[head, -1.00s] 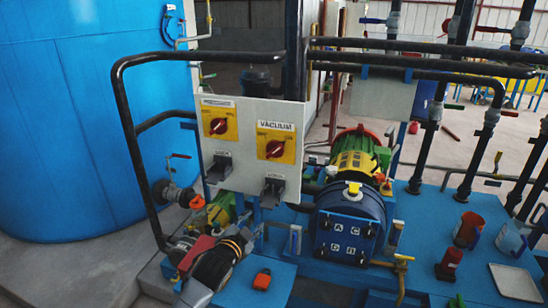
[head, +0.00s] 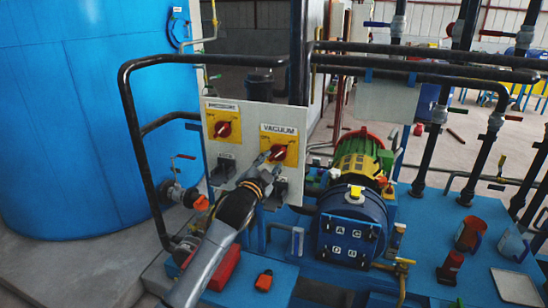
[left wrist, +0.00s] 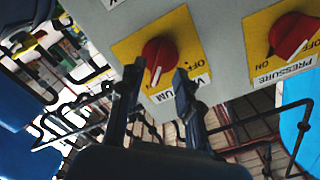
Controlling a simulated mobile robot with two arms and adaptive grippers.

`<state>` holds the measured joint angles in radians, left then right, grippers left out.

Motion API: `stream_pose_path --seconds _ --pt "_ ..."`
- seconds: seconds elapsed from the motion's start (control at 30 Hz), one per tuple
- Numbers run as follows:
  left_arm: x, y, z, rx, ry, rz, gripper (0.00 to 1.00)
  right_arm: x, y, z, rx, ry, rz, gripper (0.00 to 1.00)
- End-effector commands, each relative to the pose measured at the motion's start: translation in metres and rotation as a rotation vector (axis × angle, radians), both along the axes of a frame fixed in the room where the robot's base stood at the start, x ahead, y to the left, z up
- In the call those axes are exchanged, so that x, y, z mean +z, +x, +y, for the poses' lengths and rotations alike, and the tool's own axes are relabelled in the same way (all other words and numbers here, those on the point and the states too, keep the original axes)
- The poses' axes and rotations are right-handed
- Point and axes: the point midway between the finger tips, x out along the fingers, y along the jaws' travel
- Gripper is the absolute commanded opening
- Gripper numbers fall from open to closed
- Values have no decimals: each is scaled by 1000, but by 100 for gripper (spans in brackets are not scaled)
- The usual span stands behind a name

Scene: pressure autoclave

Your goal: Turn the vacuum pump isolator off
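The vacuum isolator is a red rotary knob on a yellow plate (head: 290,153) under a VACUUM label, on the right half of the light grey panel. In the left wrist view its red knob (left wrist: 158,53) shows upside down, with a white mark pointing to the label side. My left gripper (head: 267,158) is at the knob's left side in the head view. In the left wrist view its two fingers (left wrist: 157,84) are apart, with the knob just beyond the gap. I cannot tell whether they touch it. My right gripper is not in view.
A matching pressure isolator (head: 223,129) sits left of it; it also shows in the left wrist view (left wrist: 291,36). A black pipe rail (head: 128,110) curves around the panel's left side. A blue pump (head: 352,225) stands right, and a large blue tank (head: 75,110) left.

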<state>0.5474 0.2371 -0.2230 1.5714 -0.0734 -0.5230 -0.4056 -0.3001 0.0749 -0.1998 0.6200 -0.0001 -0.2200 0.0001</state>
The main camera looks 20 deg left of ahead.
Motion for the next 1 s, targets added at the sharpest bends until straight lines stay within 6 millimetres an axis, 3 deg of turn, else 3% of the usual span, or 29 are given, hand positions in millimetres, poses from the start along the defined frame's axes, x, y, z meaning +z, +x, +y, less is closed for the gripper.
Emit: stream_pose_path --seconds 0.3,0.67,0.83,1.0 --pt "0 30 -2 -1 0 0 34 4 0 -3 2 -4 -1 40" --pt "0 33 -2 -1 0 0 34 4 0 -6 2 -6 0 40" --pt "0 33 -1 -1 0 0 0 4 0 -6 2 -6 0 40" --pt "0 33 -2 -1 0 0 0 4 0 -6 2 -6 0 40"
